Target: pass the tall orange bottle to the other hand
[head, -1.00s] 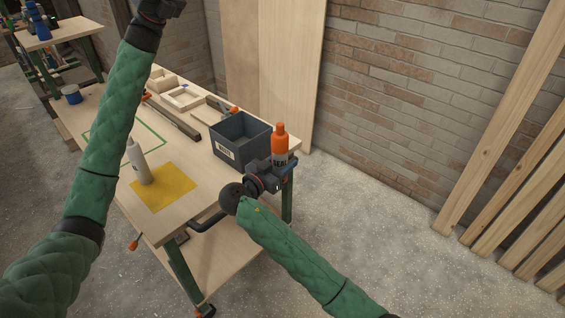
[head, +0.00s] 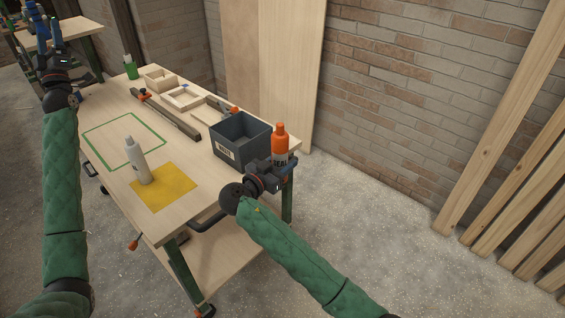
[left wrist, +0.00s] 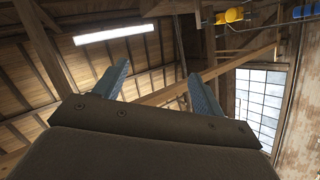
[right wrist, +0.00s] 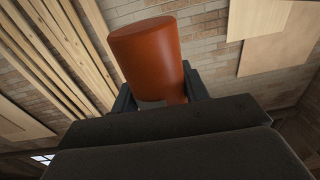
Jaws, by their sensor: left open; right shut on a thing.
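In the right wrist view the orange bottle (right wrist: 147,55) stands between the two dark fingers. My left gripper (head: 48,42) is raised at the far upper left of the head view, well away from the bottle. In the left wrist view my left gripper (left wrist: 155,90) is open with nothing between its fingers, pointing up at the roof.
On the workbench (head: 110,115) are a grey-white bottle (head: 137,160) by a yellow mat (head: 172,194), a dark grey crate (head: 238,152), wooden frames (head: 183,97) and a green bottle (head: 130,68). A brick wall (head: 420,80) and leaning planks (head: 500,150) stand at the right.

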